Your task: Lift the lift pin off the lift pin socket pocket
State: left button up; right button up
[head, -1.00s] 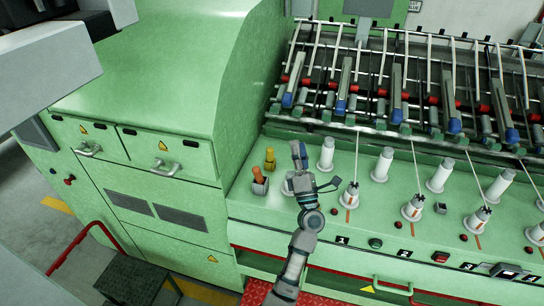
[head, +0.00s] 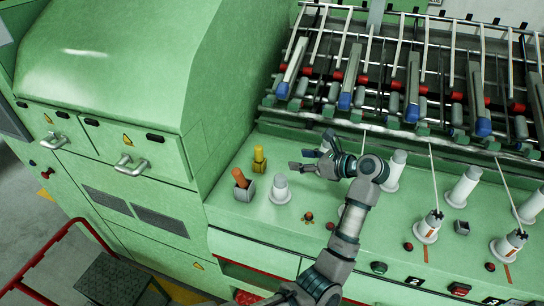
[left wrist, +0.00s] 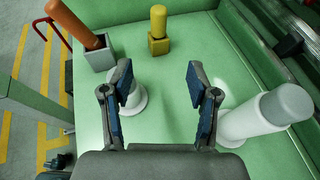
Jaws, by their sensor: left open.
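An orange pin (head: 239,178) stands slightly tilted in a small grey socket (head: 245,192) on the green machine top. A yellow pin (head: 259,153) stands in a yellow socket (head: 260,165) just behind it. I cannot tell which is the lift pin. Both pins also show in the left wrist view, the orange one (left wrist: 75,22) at upper left and the yellow one (left wrist: 158,20) at top middle. My left gripper (head: 309,153) is to the right of both pins, apart from them. Its jaws (left wrist: 159,86) are open and empty. My right gripper is not in view.
A white spool holder (head: 280,190) stands just right of the grey socket; the left jaw partly covers it in the wrist view. Another white spool (left wrist: 265,115) is close on the right. A rack of rods (head: 400,80) rises behind. The green housing (head: 130,70) stands left.

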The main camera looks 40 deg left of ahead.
aim_at(262, 154)
pick_arm(q)
jog(key=p+x, duration=0.1)
jog(key=x, duration=1)
jog(key=shift+w+a+f+p, duration=0.15)
jog(key=shift+a+f+p, duration=0.15)
jog(key=shift+f+p, duration=0.05)
jog(key=shift+a+f, duration=0.1)
jog(key=shift+a, duration=0.55)
jog(key=x, duration=0.1)
jog(key=p+x, duration=0.1)
jog(key=x, duration=0.1)
jog(key=shift+s+a, duration=0.2)
jog(key=shift+a, duration=0.15)
jog(key=shift+a+f, duration=0.15)
jog(key=shift+a, duration=0.3)
jog(key=shift+d, duration=0.1)
grip_shut()
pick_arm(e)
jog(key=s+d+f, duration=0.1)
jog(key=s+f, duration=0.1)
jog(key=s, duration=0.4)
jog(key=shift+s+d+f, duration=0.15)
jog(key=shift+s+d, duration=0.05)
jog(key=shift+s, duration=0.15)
